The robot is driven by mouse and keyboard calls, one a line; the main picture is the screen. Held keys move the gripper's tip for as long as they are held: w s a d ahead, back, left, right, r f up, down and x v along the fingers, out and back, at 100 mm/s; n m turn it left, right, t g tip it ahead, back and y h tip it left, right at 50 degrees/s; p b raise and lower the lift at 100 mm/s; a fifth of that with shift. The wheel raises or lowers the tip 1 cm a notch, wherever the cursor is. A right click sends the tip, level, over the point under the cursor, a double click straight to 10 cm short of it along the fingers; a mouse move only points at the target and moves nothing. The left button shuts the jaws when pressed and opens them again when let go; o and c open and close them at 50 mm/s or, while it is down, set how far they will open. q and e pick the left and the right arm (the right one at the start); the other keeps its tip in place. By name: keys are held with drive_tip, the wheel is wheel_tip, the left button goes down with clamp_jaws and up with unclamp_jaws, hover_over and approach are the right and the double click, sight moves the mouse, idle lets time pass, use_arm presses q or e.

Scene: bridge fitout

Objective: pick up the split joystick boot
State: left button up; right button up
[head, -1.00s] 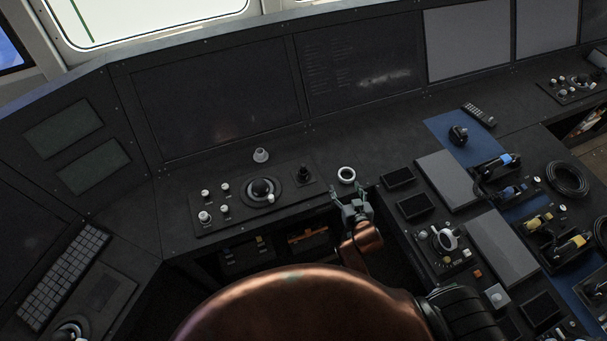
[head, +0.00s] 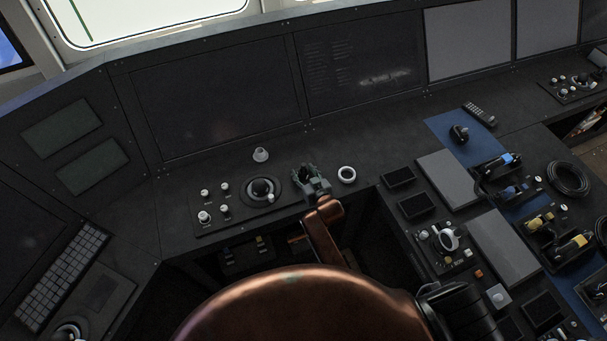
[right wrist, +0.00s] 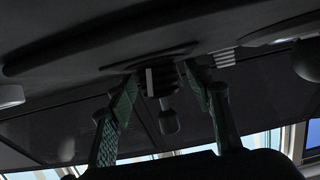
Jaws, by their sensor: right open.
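The small black joystick with its dark ribbed boot (right wrist: 160,80) shows in the right wrist view, between the fingers of my right gripper (right wrist: 163,84). A pale strip runs along one side of the boot, and the joystick's knob (right wrist: 168,120) points away from the panel. The green finger pads stand apart on either side of the boot, open, with a gap visible. In the head view my right gripper (head: 306,174) covers the joystick at the right end of the control panel (head: 232,222). My left gripper is not in view.
A white ring (head: 347,174) lies just right of the gripper. A grey cone-shaped piece (head: 261,154) stands behind the panel. An open bay (head: 240,255) lies below the console edge.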

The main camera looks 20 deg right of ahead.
drive_tip(key=c, duration=1.2)
drive_tip(key=shift+r, duration=0.1)
drive_tip(key=shift+c, duration=0.2)
